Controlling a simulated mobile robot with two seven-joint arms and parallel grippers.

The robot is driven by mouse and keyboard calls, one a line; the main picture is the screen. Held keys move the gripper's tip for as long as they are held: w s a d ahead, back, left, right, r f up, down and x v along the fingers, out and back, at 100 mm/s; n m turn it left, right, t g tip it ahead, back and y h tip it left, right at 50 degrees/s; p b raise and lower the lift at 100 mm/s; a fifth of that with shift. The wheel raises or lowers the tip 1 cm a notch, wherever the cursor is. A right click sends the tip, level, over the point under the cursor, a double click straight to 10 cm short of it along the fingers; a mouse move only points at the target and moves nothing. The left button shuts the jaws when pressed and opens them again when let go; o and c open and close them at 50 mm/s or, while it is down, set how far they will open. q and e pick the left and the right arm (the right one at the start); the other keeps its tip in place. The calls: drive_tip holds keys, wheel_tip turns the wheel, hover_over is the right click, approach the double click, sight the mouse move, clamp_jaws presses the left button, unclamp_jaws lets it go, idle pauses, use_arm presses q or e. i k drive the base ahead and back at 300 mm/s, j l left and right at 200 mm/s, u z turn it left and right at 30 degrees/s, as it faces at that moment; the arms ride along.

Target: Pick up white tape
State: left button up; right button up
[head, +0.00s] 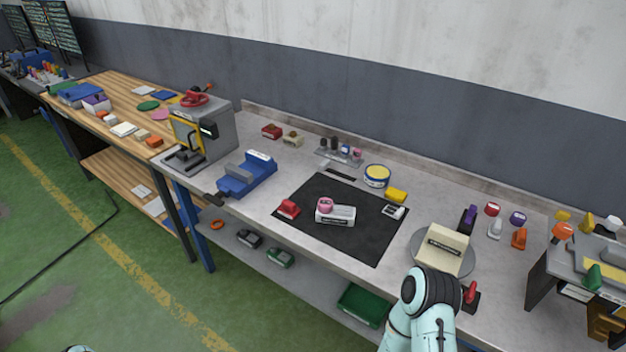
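A white, block-shaped item with dark lettering on its front and a pink roll on top (335,212) sits on the black mat (365,240); it looks like a tape dispenser. I cannot tell for sure that it is the white tape, and no other plainly white tape roll stands out. Part of my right arm shows at the bottom right, in front of the bench edge. Only a small bit of my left arm shows at the bottom left edge, with no gripper in view.
A red item (288,208) and a small white item (393,212) lie on the mat. A yellow-blue tin (377,176) stands behind it. A blue vise (246,175) is left. A cream labelled block (445,246) stands on a round grey plate (415,240) near my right arm.

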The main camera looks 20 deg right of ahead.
sight(393, 210)
drive_tip(key=z, duration=1.25)
